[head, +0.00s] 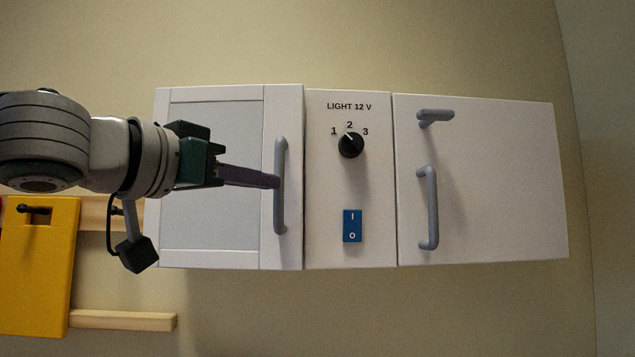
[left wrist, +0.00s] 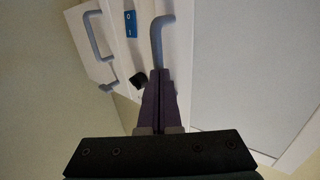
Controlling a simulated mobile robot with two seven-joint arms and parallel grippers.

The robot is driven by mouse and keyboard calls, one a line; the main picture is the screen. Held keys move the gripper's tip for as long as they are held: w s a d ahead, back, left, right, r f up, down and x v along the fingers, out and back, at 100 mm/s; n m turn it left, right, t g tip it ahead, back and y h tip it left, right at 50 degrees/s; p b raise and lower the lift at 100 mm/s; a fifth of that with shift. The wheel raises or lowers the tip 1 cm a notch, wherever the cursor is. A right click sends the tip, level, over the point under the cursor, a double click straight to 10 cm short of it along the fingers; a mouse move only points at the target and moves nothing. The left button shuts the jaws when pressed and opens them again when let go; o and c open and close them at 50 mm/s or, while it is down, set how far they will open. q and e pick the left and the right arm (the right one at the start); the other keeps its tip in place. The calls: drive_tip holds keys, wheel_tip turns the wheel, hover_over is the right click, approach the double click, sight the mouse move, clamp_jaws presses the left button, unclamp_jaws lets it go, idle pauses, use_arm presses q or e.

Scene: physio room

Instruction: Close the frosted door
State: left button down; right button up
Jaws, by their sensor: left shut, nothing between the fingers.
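The frosted door (head: 216,120) is the left front of the white wall cabinet, a pale frosted panel in a white frame. It looks shut or nearly shut; I cannot tell if a small gap remains. Its grey upright handle (head: 281,150) is near its right edge. My left gripper (head: 276,181) is shut and empty, its purple fingers pointing right, tips at the handle's left side. Whether they touch it is unclear. In the left wrist view the fingertips (left wrist: 160,72) are close to the handle (left wrist: 157,40), with the frosted panel (left wrist: 240,70) on the right. My right gripper is out of view.
The middle panel has a black knob (head: 350,146) and a blue switch (head: 352,226). The right white front (head: 500,180) carries two grey handles (head: 432,208) (head: 436,115). A yellow board (head: 38,280) and wooden rail (head: 122,320) are at lower left.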

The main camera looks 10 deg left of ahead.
use_arm(q)
drive_tip(key=shift+w+d+n+t+y+b, duration=0.15)
drive_tip(key=shift+w+n+t+y+b, duration=0.25)
drive_tip(key=shift+w+n+y+b, duration=0.45)
drive_tip(key=shift+w+f+p, duration=0.1)
drive_tip(key=shift+w+p, duration=0.1)
drive_tip(key=shift+p, duration=0.15)
